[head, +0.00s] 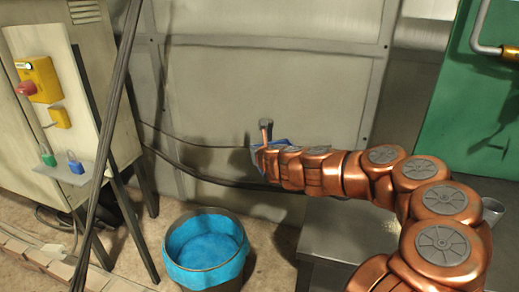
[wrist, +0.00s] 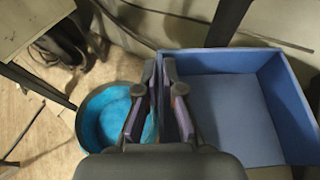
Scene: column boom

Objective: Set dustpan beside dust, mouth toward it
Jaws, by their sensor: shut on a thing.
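The blue dustpan (wrist: 222,100) fills the right of the wrist view as a shallow tray with raised walls. My gripper (wrist: 160,92) is closed at its left side, holding it. In the head view only a blue sliver of the dustpan (head: 257,158) shows at the end of my arm, with my gripper (head: 262,150) beside it; a short upright stub stands there. The dustpan is held up off the floor, in front of the grey wall panels. Which way its mouth faces is hard to tell. I cannot make out the dust in either view.
A bin with a blue liner (head: 205,250) stands on the floor below and left of my gripper. A control cabinet (head: 60,110) with a red button and padlocks is at left. A grey bench (head: 335,235) is at lower right. Dark cables run along the wall.

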